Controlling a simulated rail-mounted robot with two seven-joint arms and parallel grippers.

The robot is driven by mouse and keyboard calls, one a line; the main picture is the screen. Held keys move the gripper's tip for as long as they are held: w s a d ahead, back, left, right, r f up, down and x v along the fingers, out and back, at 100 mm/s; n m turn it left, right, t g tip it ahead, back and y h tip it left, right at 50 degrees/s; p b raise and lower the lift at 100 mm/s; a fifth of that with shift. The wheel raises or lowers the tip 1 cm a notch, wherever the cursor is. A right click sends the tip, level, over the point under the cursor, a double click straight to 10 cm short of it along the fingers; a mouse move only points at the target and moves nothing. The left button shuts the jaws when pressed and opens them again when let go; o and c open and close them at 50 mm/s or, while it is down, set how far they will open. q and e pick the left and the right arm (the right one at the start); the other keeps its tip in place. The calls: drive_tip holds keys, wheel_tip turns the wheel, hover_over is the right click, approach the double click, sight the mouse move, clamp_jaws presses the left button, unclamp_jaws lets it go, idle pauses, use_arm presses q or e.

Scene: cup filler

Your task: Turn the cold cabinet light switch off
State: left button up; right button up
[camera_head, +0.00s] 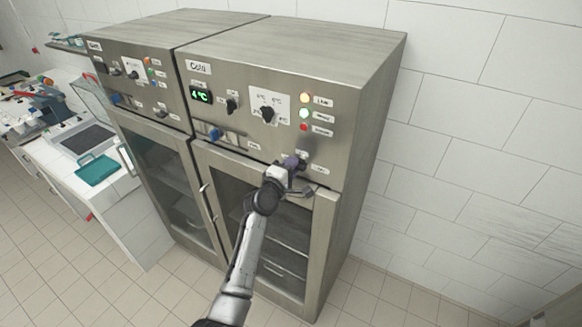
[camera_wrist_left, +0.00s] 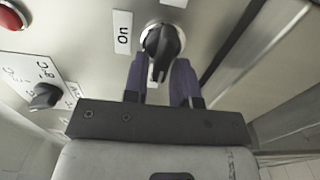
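The cold cabinet (camera_head: 375,100) carries a "Cold" sign and a control panel on its front. In the left wrist view, a black rotary switch (camera_wrist_left: 163,45) sits on the panel with an "On" label (camera_wrist_left: 122,32) beside it. In the head view the switch is mostly hidden by my left gripper (camera_head: 297,162) at the panel's lower right. In the wrist view, the purple fingers of the left gripper (camera_wrist_left: 163,82) are apart, one on each side of the switch's handle end. I cannot tell whether they touch it. My right gripper is in neither view.
A temperature dial (camera_head: 267,113), a green 4 °C display (camera_head: 201,96) and coloured lights (camera_head: 305,113) are on the same panel. The glass door (camera_head: 290,225) is shut below. A similar cabinet (camera_head: 130,72) stands to the left. The wall at right is clear.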

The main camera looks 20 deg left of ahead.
use_arm(q)
drive_tip(key=shift+o, duration=1.1)
drive_tip(key=shift+s, duration=0.1)
drive_tip(key=s+a+b, duration=0.1)
drive_tip(key=s+a, duration=0.1)
drive_tip(key=s, duration=1.1)
drive_tip(key=shift+s+b, duration=0.25)
drive_tip(key=shift+b, duration=0.15)
